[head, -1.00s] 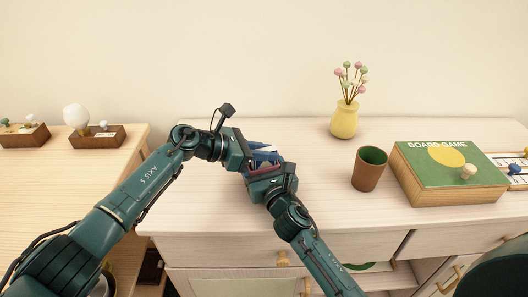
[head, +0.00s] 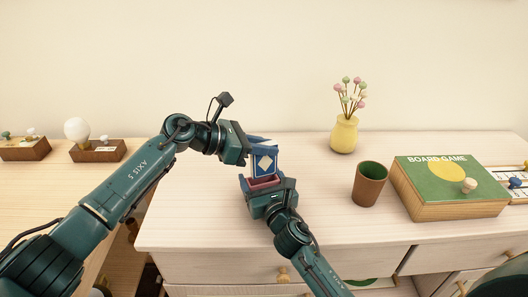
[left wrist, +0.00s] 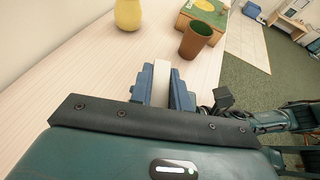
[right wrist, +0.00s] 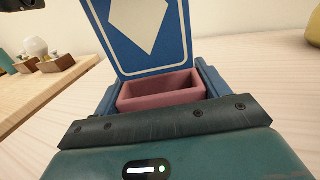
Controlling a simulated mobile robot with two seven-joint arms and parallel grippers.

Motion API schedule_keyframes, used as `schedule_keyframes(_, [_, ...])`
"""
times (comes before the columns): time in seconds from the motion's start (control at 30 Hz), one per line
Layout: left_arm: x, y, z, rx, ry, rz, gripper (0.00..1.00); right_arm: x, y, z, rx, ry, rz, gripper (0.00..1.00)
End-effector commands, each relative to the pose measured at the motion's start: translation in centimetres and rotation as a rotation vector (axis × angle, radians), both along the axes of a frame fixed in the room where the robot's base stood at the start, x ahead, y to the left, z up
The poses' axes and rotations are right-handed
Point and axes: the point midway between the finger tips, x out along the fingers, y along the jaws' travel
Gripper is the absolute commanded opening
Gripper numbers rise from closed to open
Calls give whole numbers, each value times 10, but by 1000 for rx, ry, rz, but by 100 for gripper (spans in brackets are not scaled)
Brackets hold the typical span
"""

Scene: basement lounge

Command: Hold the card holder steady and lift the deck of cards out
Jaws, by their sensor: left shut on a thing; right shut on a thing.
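The deck of cards (head: 265,160) is blue with a white diamond and border. It stands upright above the card holder (head: 263,182), a pinkish-red open box on the cabinet top. My left gripper (head: 262,148) is shut on the upper part of the deck; in the left wrist view the deck's white edge (left wrist: 161,82) shows between the fingers. My right gripper (right wrist: 158,90) is shut on the holder, a finger on each side. In the right wrist view the holder (right wrist: 160,90) looks open and empty in front, with the deck (right wrist: 145,35) behind and above it. Whether the deck's lower edge is fully clear is hard to tell.
A brown cup (head: 369,184) with a green inside stands right of the holder. A yellow vase (head: 343,135) with flowers is behind it. A board game box (head: 450,187) lies farther right. The cabinet top (head: 210,215) is clear around the holder.

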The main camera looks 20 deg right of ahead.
Motion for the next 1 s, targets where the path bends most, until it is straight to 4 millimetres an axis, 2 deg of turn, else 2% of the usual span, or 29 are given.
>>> schedule_keyframes(0.7, [-1, 0, 43, 0, -1, -2, 0, 0, 0, 0, 0, 1, 0, 52])
schedule_keyframes(1.0, [-1, 0, 48, 0, -1, -1, 0, 0, 0, 0, 0, 1, 0, 52])
